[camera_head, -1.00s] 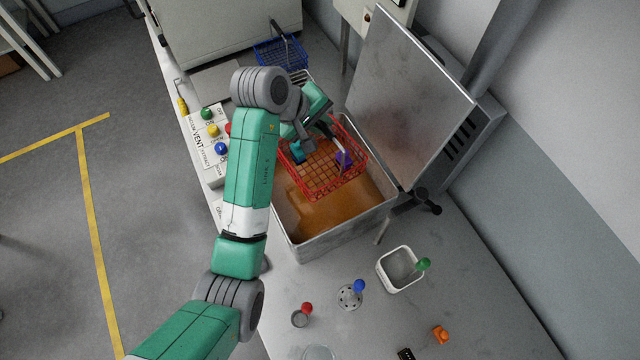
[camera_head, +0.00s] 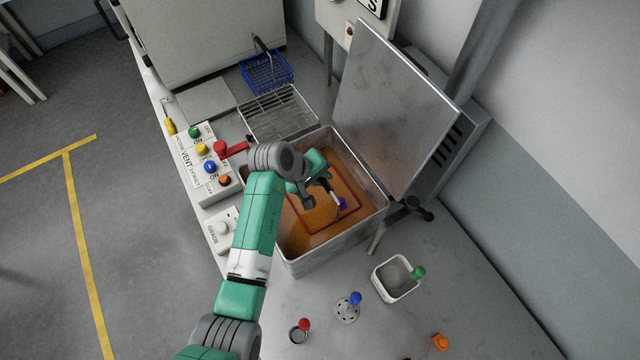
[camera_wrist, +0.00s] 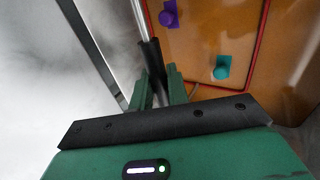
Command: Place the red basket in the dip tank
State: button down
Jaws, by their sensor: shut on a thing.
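The red basket (camera_head: 312,236) is down inside the open dip tank (camera_head: 335,254), sunk in the orange-brown liquid with its red rim showing at about the surface. My gripper (camera_head: 322,182) is over the tank and shut on the basket's upright handle. The wrist view shows my fingers (camera_wrist: 158,88) closed around the handle's dark grip, with the red rim (camera_wrist: 262,45) beyond. A purple piece (camera_wrist: 168,14) and a teal piece (camera_wrist: 221,67) show within the rim. My arm hides the tank's left part.
The tank's raised lid (camera_head: 395,105) stands on the right. A wire drain rack (camera_head: 278,113) and a blue basket (camera_head: 266,73) are behind. A button panel (camera_head: 204,160) is on the left. A white tray (camera_head: 396,278) and small pots (camera_head: 347,310) are in front.

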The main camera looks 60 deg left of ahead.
jog(key=shift+f, duration=1.8)
jog(key=shift+f+b, duration=0.2)
jog(key=shift+b, duration=0.1)
jog(key=c, duration=1.4)
grip_release()
jog(key=shift+o, duration=0.2)
jog(key=p+v, duration=0.1)
jog(key=v, duration=1.1)
jog(key=shift+r, duration=0.2)
